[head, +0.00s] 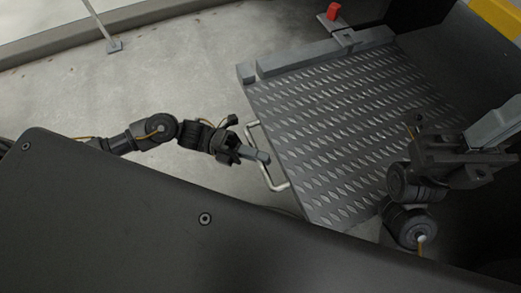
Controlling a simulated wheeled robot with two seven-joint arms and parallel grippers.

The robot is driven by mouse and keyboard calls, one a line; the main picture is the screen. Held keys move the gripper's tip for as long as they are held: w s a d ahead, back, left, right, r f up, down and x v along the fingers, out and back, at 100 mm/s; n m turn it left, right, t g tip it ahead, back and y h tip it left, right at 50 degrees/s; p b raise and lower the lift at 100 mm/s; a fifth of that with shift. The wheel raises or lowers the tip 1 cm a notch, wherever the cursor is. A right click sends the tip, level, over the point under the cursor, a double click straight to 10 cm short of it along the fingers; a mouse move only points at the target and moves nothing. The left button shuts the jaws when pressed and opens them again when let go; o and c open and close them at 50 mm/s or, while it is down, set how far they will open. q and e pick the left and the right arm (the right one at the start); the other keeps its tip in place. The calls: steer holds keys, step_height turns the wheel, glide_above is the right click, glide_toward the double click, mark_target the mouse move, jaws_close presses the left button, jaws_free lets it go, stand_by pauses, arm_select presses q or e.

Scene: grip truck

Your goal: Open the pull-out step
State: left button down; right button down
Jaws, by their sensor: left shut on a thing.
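The pull-out step (335,120) is a dark grey diamond-plate platform in the middle and right of the head view. A pale bent-bar handle (276,184) sticks out from its left edge. My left gripper (258,154) reaches in from the left and is shut on the handle near its middle; the fingers cover part of the bar. My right gripper (495,124) is at the right, above the plate's right side. Its fingertips are not clear, so I cannot tell if it is open or shut.
A red latch piece (333,11) sits on a grey bracket at the step's far edge. A yellow edge (497,15) shows at the top right. Concrete floor (190,80) lies clear to the left, with a thin post (103,28) standing on it.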

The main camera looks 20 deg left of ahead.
arm_select(q)
steer(key=shift+s+a, duration=0.1)
steer(key=shift+a, duration=0.05)
steer(key=c, duration=1.6)
jaws_free()
steer(key=shift+a, duration=0.1)
steer(key=shift+o, duration=1)
steer(key=a+f, duration=0.1)
steer(key=a, duration=0.9)
steer(key=shift+w+a+f+p, duration=0.25)
steer(key=shift+w+a+p, duration=0.05)
steer(key=shift+w, duration=0.1)
